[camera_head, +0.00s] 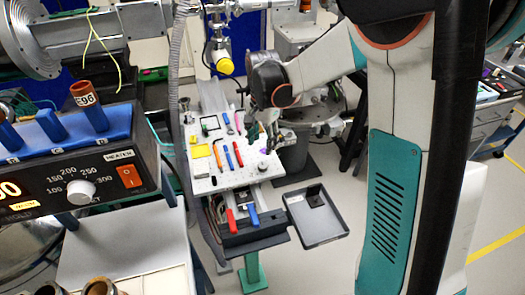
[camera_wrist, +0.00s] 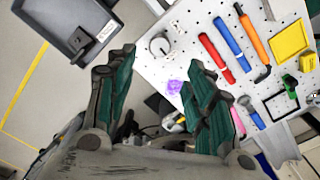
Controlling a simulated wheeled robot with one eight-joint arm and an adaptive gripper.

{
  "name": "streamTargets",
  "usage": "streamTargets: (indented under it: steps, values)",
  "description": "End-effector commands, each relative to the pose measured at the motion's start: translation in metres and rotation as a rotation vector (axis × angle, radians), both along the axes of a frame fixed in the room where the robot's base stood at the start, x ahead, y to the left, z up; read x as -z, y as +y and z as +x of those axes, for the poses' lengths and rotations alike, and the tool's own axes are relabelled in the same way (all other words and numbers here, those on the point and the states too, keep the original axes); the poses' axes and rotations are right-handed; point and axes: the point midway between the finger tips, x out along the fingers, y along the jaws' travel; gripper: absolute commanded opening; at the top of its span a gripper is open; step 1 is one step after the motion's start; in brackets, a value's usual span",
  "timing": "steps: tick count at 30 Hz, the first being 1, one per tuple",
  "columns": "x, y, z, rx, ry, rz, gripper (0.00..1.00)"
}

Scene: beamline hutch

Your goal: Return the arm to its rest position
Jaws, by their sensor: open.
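My gripper (camera_head: 263,128) hangs from my arm over the right edge of the white perforated board (camera_head: 205,180). In the wrist view, its two green-padded fingers (camera_wrist: 162,60) are spread apart with nothing between them. A small grey knob-like cylinder (camera_wrist: 160,45) stands on the board just beyond the fingertips. A purple mark (camera_wrist: 175,87) shows between the fingers on the board. My arm is bent and extended forward from the right side of the head view.
The board holds a yellow pad (camera_head: 201,151) and red, blue and orange tools (camera_head: 218,157). A heater box (camera_head: 110,180) with a brown vial (camera_head: 86,94) is at left. Open floor lies right of the tray.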

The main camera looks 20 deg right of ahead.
Motion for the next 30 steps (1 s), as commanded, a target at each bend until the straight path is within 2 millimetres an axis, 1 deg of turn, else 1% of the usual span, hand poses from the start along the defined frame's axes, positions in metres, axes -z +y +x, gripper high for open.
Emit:
streamTargets:
  steps: [1,3,6,22,26,30]
  values:
    - [-0.006,0.0,0.0,0.0,0.0,0.0,0.48]
    - [-0.012,0.0,0.0,0.0,0.0,0.0,0.48]
    - [-0.016,0.0,0.0,0.0,0.0,0.0,0.48]
    - [-0.019,0.0,-0.002,-0.006,-0.004,0.0,0.48]
    - [-0.033,0.0,-0.013,-0.048,-0.031,-0.001,0.48]
    - [-0.06,-0.001,-0.035,-0.144,-0.094,-0.006,0.48]
